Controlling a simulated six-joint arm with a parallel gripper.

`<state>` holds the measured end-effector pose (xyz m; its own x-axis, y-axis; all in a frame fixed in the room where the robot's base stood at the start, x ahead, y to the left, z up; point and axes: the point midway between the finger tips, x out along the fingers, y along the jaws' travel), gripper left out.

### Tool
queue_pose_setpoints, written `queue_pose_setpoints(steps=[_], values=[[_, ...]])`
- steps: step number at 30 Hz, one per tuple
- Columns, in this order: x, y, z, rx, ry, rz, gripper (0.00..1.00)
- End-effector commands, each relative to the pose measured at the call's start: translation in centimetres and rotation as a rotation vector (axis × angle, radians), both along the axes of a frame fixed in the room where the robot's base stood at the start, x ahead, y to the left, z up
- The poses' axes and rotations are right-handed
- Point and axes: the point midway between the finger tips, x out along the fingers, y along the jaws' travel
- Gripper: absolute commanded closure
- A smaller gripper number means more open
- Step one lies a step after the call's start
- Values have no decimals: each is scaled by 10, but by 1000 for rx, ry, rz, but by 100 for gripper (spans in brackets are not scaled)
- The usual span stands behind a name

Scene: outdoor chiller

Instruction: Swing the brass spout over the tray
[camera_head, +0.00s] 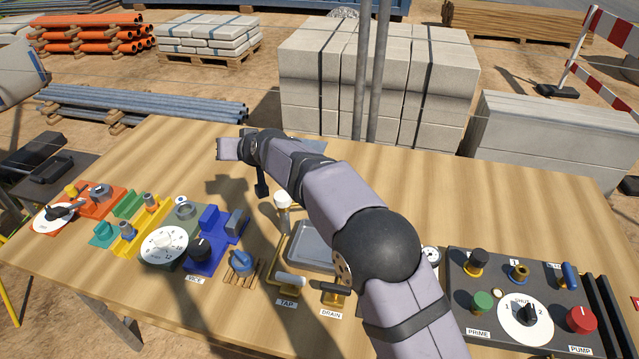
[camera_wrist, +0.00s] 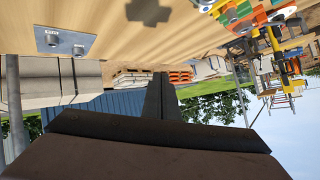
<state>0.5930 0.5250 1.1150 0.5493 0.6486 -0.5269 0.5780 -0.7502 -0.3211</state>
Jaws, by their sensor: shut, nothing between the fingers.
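A grey tray (camera_head: 312,241) lies on the wooden table at the middle, its right side hidden by my arm. Brass pipework (camera_head: 277,250) stands along the tray's left edge, with a white-capped piece (camera_head: 283,200) at its far end. I cannot tell clearly which part is the swinging spout. A white-handled lever (camera_head: 290,280) sits at the near side by the TAP label (camera_head: 287,303). My gripper (camera_head: 222,149) is shut and empty, held above the far part of the table, apart from the brass. In the wrist view its dark fingers (camera_wrist: 158,95) are together.
A black-handled lever (camera_head: 334,289) stands by the DRAIN label. Blue, yellow and orange fixtures with dials (camera_head: 163,247) crowd the left. A dark pump panel (camera_head: 520,300) fills the right. A bolted metal plate (camera_wrist: 65,42) shows in the wrist view.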

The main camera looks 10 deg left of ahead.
Motion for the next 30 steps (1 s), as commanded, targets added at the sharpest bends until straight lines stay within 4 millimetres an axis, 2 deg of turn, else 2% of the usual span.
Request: queue_pose_setpoints(steps=[1, 5, 9, 12, 15, 18, 21, 30], values=[[3, -16, 6, -51, 44, 1, 100], [5, -67, 1, -209, 173, -31, 100], [7, -129, 1, -367, 290, -119, 100], [7, -166, 5, -452, 351, -188, 100], [6, -194, 8, -511, 391, -245, 100], [5, -209, 10, -545, 414, -279, 100], [5, -215, 11, -558, 424, -293, 100], [8, -215, 1, -560, 425, -292, 100]])
